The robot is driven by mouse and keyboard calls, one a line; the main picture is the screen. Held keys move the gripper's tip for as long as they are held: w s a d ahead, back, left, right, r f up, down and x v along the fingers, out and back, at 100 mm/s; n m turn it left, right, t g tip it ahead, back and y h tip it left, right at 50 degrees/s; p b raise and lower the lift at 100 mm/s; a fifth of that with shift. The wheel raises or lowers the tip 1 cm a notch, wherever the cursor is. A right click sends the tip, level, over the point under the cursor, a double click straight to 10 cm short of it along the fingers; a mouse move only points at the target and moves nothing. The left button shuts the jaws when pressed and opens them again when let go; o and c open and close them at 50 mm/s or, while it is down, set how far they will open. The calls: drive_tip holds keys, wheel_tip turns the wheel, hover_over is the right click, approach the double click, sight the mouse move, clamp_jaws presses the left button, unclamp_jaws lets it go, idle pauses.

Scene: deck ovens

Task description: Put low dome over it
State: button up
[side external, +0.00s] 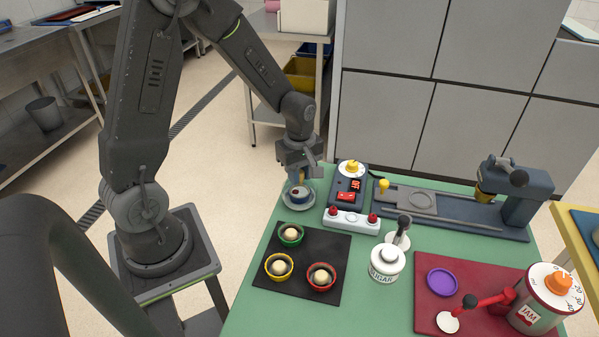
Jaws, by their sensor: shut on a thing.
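My gripper (299,181) points down at the far left corner of the green table. It is shut on a small blue-grey cup-like piece (301,196), at a round grey saucer (299,204). The fingertips and the inside of the piece are too small to see clearly. I cannot tell whether the piece rests on the saucer or hangs just above it. I cannot make out a clear low dome anywhere. On a black mat (330,245) sit a green ring (291,244), a yellow ring (279,279) and a red ring (321,289), each with a pale ball inside.
Right of my gripper stand a control box (348,184) and a white unit with red knobs (350,218). A sugar jar (386,264), a grey press machine (520,195), and a red board (440,315) with a purple disc (443,282) and a jam pot (540,307) fill the right.

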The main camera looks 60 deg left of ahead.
drive_tip(key=o, duration=1.4)
drive_tip(key=shift+r, duration=0.1)
drive_tip(key=shift+r, duration=3.4)
clamp_jaws()
drive_tip(key=shift+f, duration=0.45)
